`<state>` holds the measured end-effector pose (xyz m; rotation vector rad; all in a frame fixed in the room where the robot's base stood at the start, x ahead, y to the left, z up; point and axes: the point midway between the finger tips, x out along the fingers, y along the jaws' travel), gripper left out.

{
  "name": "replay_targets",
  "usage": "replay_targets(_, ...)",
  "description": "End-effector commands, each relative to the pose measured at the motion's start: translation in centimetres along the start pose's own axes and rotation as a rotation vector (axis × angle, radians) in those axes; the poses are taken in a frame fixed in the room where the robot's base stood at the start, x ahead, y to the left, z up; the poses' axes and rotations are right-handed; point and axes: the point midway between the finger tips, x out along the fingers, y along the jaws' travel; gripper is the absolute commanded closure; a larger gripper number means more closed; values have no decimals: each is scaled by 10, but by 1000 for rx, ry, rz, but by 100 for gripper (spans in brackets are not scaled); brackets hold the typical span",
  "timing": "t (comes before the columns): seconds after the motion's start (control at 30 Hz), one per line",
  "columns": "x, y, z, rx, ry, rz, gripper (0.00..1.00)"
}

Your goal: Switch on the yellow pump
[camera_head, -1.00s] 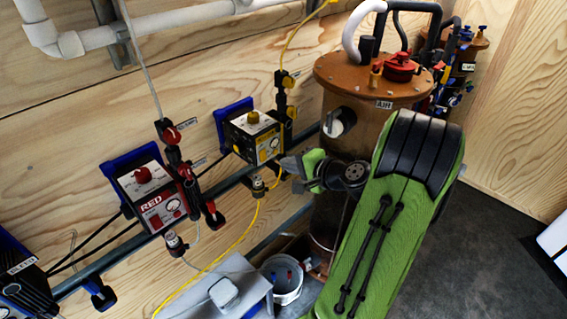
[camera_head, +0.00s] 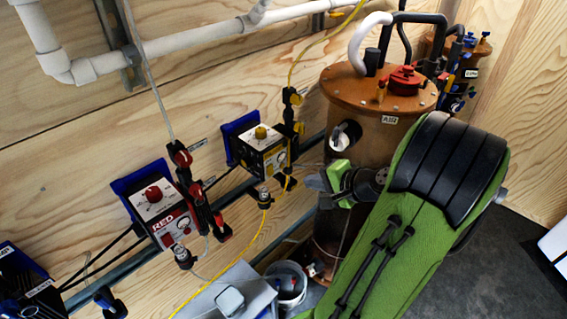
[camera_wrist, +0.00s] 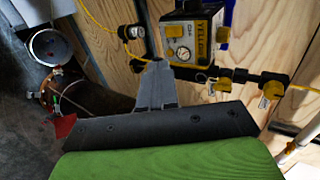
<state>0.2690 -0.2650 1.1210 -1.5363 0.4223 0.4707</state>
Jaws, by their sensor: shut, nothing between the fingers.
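The yellow pump (camera_head: 265,153) is mounted on the plywood wall in a blue bracket. It has a yellow knob (camera_head: 261,131) on top and a gauge on its front. In the wrist view the yellow pump (camera_wrist: 196,36) appears upside down, with its YELLOW label and gauge (camera_wrist: 183,54) facing me. My gripper (camera_head: 308,178) is to the right of and slightly below the pump, in front of the brown tank, apart from the pump. In the wrist view my gripper (camera_wrist: 158,66) is shut and empty, its tips pointing toward the area just below the pump's front. I cannot make out the power switch.
The red pump (camera_head: 163,213) is at left on the same wall. Black valves with yellow handles (camera_wrist: 262,88) stand beside the yellow pump. A yellow hose (camera_head: 243,252) runs below it. The brown AIR tank (camera_head: 372,135) stands close behind my arm. A bucket (camera_head: 287,284) is below.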

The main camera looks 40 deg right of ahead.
Motion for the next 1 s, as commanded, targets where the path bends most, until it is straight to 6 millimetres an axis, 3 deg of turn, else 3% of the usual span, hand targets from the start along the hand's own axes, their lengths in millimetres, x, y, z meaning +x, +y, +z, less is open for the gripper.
replay_targets(0.1,-10,0,0,5,3,46,100)
replay_targets(0.47,0,4,1,5,-1,46,100)
replay_targets(0.93,98,8,2,4,-3,46,100)
replay_targets(1.0,109,0,1,1,-1,45,100)
